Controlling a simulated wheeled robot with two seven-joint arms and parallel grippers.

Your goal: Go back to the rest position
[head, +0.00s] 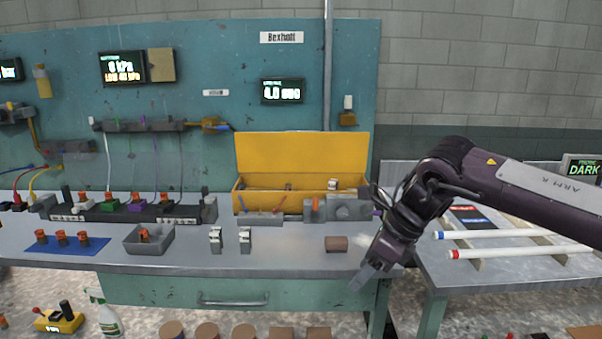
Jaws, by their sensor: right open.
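My right gripper (366,277) is open at the right front edge of the workbench (190,262), pointing down and to the left. Nothing shows between its fingers. Its dark purple arm comes in from the right, over the gap between the two tables. A small brown block (336,244) lies on the bench just left of the gripper, apart from it. My left gripper is not in view.
A yellow open box (300,148) stands at the back of the bench. Two small pale metal pieces (215,240) and a grey tray (149,241) stand further left. The front middle of the bench is mostly clear.

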